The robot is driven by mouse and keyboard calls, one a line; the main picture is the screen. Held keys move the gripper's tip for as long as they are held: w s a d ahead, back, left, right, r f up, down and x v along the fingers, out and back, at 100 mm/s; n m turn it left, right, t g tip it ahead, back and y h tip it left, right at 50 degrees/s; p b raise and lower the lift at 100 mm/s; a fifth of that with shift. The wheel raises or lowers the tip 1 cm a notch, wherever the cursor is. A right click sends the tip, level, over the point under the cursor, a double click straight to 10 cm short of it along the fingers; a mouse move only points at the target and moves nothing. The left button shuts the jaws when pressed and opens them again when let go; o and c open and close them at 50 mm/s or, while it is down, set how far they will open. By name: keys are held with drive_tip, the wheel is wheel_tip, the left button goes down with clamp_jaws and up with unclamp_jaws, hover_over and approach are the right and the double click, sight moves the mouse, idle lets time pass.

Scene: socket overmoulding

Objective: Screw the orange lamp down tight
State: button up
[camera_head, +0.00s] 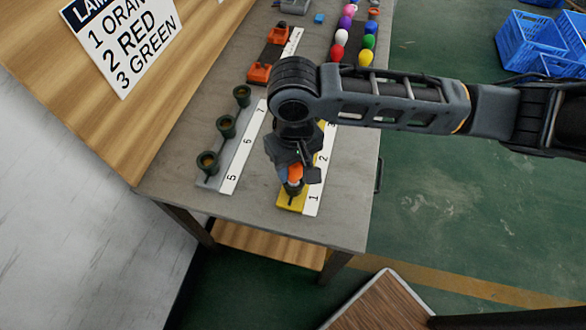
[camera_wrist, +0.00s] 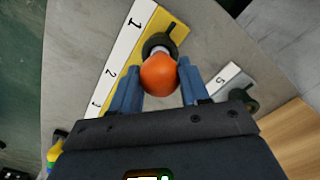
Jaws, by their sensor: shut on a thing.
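The orange lamp (camera_head: 294,173) is at the front end of the yellow base (camera_head: 287,204), by the number 1 on its white strip (camera_head: 313,196). In the wrist view the orange lamp (camera_wrist: 160,74) sits between the blue fingers, with its pale neck at the dark round socket (camera_wrist: 158,44). My gripper (camera_head: 293,168) is shut on the lamp from above; its fingers also show in the wrist view (camera_wrist: 158,80). How deep the lamp's thread sits in the socket is hidden.
A grey base with several empty dark sockets (camera_head: 226,126) stands to the left, numbered from 5. Coloured lamps (camera_head: 341,37) stand in rows at the back. A sign (camera_head: 123,38) lists lamp colours. The grey table (camera_head: 340,228) is clear at its front edge.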

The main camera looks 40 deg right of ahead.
drive_tip(key=shift+m, duration=0.7)
drive_tip(key=m, duration=0.3)
drive_tip(key=shift+a, duration=0.1)
drive_tip(key=shift+m, duration=0.8)
